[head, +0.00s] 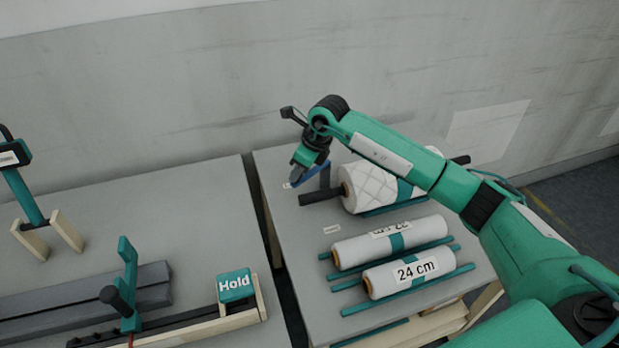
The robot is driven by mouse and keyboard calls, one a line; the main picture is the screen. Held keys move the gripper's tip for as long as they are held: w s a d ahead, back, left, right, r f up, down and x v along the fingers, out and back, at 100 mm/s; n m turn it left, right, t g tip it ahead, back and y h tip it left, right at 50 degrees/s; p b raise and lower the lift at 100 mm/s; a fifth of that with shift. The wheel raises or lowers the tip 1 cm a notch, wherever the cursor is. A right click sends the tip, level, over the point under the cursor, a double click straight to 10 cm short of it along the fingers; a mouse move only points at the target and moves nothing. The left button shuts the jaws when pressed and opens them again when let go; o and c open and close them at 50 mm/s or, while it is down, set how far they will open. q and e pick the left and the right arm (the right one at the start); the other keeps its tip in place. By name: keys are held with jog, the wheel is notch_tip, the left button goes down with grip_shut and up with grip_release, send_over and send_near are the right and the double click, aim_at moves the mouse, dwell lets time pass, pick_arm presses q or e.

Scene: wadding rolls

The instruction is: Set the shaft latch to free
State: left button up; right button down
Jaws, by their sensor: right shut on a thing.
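My right gripper (308,162) points down at the left end of the right table. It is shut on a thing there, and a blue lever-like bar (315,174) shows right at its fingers. The bar looks like the shaft latch, but the gripper hides part of it and I cannot read its setting. Just beside it, a dark shaft (318,197) with a thick end runs through a quilted white wadding roll (371,189). The shaft's far end shows beyond the roll, partly behind my right arm. My left gripper is not in view.
A gap separates the tables.

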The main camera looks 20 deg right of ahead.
pick_arm(q)
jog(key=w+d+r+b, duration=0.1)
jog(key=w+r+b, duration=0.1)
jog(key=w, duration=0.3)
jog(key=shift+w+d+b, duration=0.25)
jog(key=shift+b, duration=0.15)
pick_arm(e)
jog(key=shift+w+a+m+t+h, duration=0.2)
jog(key=shift+w+m+h, duration=0.15)
jog(key=shift+w+m, duration=0.55)
jog(key=shift+w+a+m+t+h, duration=0.2)
jog(key=shift+w+m+h, duration=0.1)
jog(key=shift+w+m, duration=0.6)
jog(key=shift+w+a+m+t+h, duration=0.2)
jog(key=shift+w+m+h, duration=0.15)
jog(key=shift+w+m, duration=0.55)
jog(key=shift+s, duration=0.1)
jog(key=c, duration=1.1)
grip_release()
